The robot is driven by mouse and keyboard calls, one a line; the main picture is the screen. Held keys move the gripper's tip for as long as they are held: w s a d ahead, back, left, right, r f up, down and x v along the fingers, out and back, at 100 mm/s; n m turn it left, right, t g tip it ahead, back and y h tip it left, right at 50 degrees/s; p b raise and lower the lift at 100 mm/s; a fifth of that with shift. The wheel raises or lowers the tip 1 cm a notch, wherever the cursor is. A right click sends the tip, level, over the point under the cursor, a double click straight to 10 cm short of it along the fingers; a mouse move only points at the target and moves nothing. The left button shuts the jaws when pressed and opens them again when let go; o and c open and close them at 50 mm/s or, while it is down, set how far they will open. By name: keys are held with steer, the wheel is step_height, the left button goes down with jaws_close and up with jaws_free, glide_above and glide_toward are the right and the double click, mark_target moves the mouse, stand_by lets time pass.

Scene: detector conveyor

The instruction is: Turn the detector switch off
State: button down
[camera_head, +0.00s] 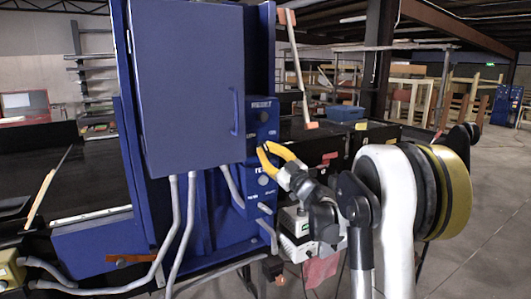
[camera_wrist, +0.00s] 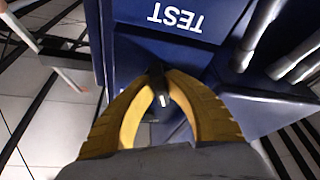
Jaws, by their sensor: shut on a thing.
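The detector's blue control panel (camera_head: 262,108) stands at the centre, with round controls and white lettering on it. My yellow gripper (camera_head: 263,151) reaches to the panel's face from the right, between an upper and a lower round control. In the wrist view my gripper (camera_wrist: 158,75) has its fingertips close together around a small dark switch knob (camera_wrist: 156,69). A pale mark shows below the knob between the fingers. The word TEST (camera_wrist: 178,18) appears upside down on the blue panel just beyond. The fingers hide much of the knob, so its setting cannot be read.
A large blue cabinet door (camera_head: 185,85) stands left of the panel. Grey conduits (camera_head: 175,235) run below it. A dark conveyor belt (camera_head: 90,180) lies at the left. Open floor (camera_head: 480,220) extends at the right.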

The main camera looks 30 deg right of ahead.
steer(key=shift+n+g+y, duration=0.35)
steer(key=shift+n+y, duration=0.15)
steer(key=shift+n, duration=0.85)
steer(key=shift+n+g+y, duration=0.35)
steer(key=shift+n+y, duration=0.15)
steer(key=shift+n, duration=0.85)
steer(key=c, duration=1.4)
jaws_free()
steer(key=shift+s, duration=0.1)
steer(key=v, duration=1.2)
steer(key=shift+r, duration=0.1)
